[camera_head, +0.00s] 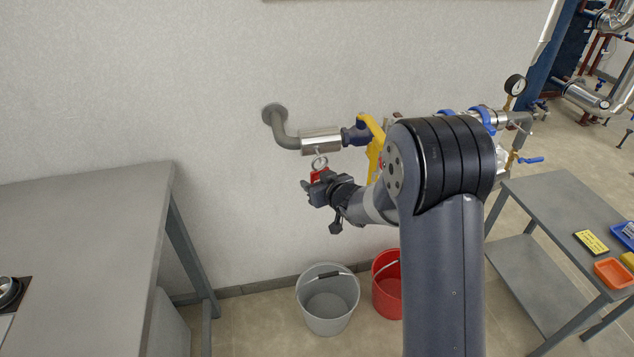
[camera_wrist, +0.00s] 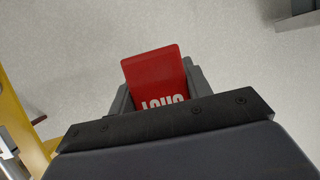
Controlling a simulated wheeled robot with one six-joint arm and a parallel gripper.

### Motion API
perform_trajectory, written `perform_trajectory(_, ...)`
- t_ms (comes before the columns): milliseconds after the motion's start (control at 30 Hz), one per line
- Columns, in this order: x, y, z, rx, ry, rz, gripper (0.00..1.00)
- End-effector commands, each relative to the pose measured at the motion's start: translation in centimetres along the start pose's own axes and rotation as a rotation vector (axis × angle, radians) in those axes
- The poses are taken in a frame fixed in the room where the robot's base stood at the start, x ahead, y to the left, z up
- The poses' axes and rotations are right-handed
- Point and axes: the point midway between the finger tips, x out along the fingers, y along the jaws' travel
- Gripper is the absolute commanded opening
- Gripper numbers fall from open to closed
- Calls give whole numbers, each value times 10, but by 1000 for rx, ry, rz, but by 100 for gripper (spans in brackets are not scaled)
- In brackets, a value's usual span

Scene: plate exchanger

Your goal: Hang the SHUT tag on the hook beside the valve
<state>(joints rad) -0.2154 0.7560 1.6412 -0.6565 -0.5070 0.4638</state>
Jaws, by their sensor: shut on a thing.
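The red SHUT tag (camera_head: 317,175) is held in my gripper (camera_head: 313,188), just below the silver pipe section on the wall. A pale ring (camera_head: 319,162) shows above the tag, close under that section; I cannot tell whether it is around a hook. In the wrist view the red tag (camera_wrist: 155,72) stands between the grey fingers of my gripper (camera_wrist: 158,92), its white letters upside down and partly hidden. The valve's yellow handle (camera_head: 373,138) is to the right of the tag, partly behind my arm. The hook itself is not clear in either view.
The silver pipe section (camera_head: 320,140) joins a grey elbow (camera_head: 277,122) from the wall. A grey bucket (camera_head: 328,303) and a red bucket (camera_head: 386,275) stand below. A grey table (camera_head: 85,220) is at left; a small grey table (camera_head: 545,215) with trays is at right.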

Motion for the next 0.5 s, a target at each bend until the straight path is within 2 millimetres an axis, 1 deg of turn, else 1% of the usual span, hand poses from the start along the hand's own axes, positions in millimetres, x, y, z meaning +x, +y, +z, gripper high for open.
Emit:
perform_trajectory(167,0,0,0,0,0,0,24)
perform_trajectory(200,0,0,0,0,0,0,50)
perform_trajectory(467,0,0,0,0,0,0,71)
perform_trajectory(500,0,0,0,0,0,0,72)
